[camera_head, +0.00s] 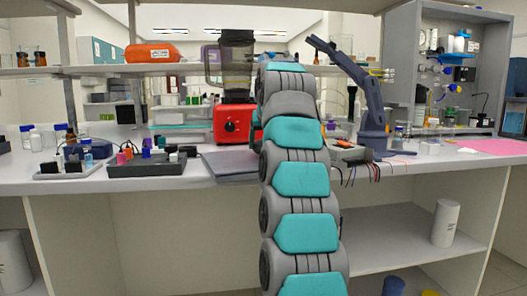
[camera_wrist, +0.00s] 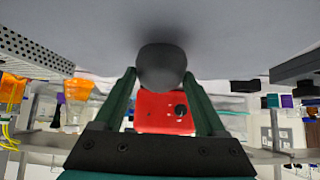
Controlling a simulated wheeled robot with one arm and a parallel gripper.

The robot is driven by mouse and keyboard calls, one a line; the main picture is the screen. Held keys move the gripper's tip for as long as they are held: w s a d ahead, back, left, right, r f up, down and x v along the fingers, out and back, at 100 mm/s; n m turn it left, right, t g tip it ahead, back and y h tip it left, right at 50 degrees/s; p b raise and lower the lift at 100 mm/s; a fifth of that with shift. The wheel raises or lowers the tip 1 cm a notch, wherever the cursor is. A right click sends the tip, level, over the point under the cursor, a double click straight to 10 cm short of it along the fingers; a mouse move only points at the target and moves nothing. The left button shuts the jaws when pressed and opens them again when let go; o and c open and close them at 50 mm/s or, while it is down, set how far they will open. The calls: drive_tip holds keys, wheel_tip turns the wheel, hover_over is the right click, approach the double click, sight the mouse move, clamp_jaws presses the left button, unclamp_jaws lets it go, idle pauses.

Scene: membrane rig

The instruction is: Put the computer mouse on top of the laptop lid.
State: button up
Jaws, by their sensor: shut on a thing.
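The closed laptop (camera_head: 228,166) is a flat grey slab on the bench, left of my arm and in front of the red blender. Its right part is hidden behind my arm in the head view. In the wrist view, my gripper (camera_wrist: 160,74) is shut on a dark grey rounded thing, the computer mouse (camera_wrist: 162,64), with a finger on each side. A plain grey surface fills the top of the wrist view, with a dark shadow near the mouse. I cannot tell whether the mouse touches it. My gripper and the mouse are hidden in the head view.
The red blender (camera_head: 232,123) stands behind the laptop. A dark tray with small vials (camera_head: 150,166) is to its left. A dark blue robot arm model (camera_head: 372,120) and a board with wires (camera_head: 345,150) are to its right. A shelf (camera_head: 100,70) runs above.

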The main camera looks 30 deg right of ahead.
drive_tip(key=shift+f, duration=0.7)
drive_tip(key=shift+f+b, duration=0.15)
drive_tip(key=shift+b, duration=0.15)
drive_tip(key=o, duration=1.4)
drive_tip(key=shift+c, duration=0.2)
drive_tip(key=shift+r, duration=0.25)
drive_tip(key=p+v, duration=0.1)
drive_tip(key=v, duration=1.1)
drive_tip(key=shift+f, duration=0.15)
